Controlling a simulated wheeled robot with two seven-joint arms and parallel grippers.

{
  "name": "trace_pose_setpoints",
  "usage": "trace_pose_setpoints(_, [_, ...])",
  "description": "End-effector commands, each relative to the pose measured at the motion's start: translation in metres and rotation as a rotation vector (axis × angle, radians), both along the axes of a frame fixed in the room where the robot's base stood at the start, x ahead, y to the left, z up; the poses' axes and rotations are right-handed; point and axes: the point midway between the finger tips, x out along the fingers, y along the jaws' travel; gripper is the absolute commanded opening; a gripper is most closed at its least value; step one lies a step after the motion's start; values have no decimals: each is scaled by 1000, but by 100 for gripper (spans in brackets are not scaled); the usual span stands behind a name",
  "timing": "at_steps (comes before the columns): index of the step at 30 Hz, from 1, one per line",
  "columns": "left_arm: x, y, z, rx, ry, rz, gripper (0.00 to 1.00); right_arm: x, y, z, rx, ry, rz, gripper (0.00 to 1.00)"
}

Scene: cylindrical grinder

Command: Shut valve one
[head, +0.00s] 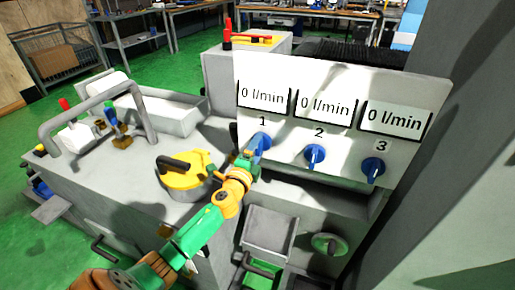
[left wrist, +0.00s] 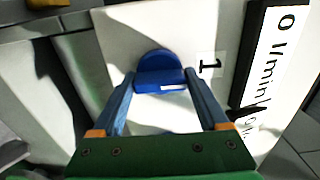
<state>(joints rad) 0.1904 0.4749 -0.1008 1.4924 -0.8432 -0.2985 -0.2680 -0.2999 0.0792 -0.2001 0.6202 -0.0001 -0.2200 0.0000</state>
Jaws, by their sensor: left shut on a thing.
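Valve one is a blue knob (head: 263,140) under the label 1 on the white panel (head: 297,62). The display above it (head: 263,97) reads 0 l/min. My left gripper (head: 251,154) reaches it from the lower left and partly covers it. In the left wrist view, the two fingers of the gripper (left wrist: 160,84) stand on either side of the blue handle (left wrist: 159,72) and are shut on it. The label 1 shows beside the knob. My right gripper is not in view.
Blue valves two (head: 315,154) and three (head: 373,168) sit to the right, their displays also reading 0 l/min. A yellow round part with a black handle (head: 187,176) lies left of my arm. A grey curved bar (head: 92,99) stands farther left. A grey tray (head: 270,228) is below the panel.

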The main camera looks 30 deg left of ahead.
Motion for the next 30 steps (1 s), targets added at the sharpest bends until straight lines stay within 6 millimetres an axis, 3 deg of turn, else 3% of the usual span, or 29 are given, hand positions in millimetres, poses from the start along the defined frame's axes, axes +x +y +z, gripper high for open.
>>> trace_pose_setpoints(3, [0, -1, -3, 2, 6, -1, 22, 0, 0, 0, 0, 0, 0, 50])
trace_pose_setpoints(4, [0, -1, -3, 1, 5, -1, 83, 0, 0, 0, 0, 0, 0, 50])
trace_pose_setpoints(6, [0, -1, -3, 1, 5, -1, 100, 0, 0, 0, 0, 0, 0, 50])
trace_pose_setpoints(14, [-3, -1, -1, 0, 3, -1, 100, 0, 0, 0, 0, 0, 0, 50])
trace_pose_setpoints(24, [-55, -14, -3, 0, 5, -2, 100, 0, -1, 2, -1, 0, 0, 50])
trace_pose_setpoints(30, [-70, -17, -2, 0, 4, 0, 100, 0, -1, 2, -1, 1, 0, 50])
